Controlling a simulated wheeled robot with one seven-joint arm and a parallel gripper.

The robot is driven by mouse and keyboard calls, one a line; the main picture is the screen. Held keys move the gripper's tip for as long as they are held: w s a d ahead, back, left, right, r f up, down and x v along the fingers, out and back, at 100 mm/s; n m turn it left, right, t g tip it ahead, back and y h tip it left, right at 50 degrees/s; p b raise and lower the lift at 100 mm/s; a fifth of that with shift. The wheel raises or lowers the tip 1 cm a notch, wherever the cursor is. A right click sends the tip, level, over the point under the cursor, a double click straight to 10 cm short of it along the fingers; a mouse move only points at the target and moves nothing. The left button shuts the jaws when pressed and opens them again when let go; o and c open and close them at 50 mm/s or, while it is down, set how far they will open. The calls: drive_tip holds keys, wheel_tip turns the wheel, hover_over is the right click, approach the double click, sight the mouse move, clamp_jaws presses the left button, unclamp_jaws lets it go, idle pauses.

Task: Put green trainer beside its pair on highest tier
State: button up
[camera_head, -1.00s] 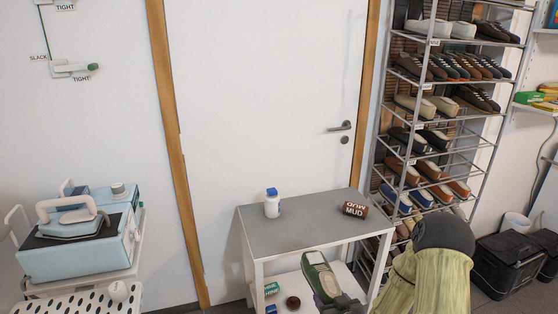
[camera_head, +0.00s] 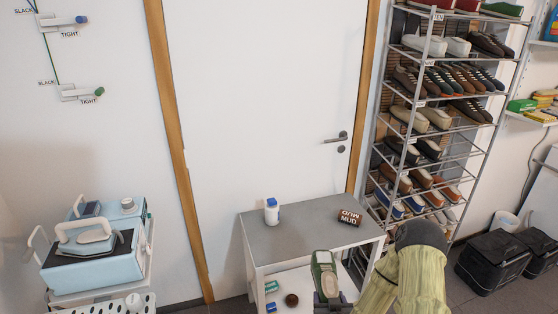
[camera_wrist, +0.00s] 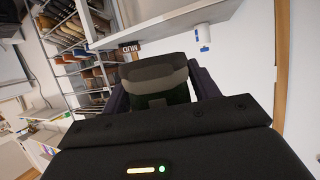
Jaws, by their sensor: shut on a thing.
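The green trainer (camera_head: 323,268) with a pale insole is held upright, toe up, in front of the small grey table. My gripper (camera_head: 328,294) is shut on its lower end. In the wrist view the held shoe (camera_wrist: 158,78) shows dark, between the two fingers of my gripper (camera_wrist: 157,92). The tall metal shoe rack (camera_head: 437,33) stands to the right of the door. On the highest tier in view, a green shoe (camera_head: 500,9) sits at the right, beside red shoes (camera_head: 467,5). The picture's top edge cuts off this tier.
Lower rack tiers hold several shoes. Black boxes (camera_head: 493,262) stand on the floor at right. A pale blue machine (camera_head: 95,262) stands at left.

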drive_tip(key=shift+f, duration=0.1)
drive_tip(key=s+f, duration=0.6)
drive_tip(key=f, duration=0.5)
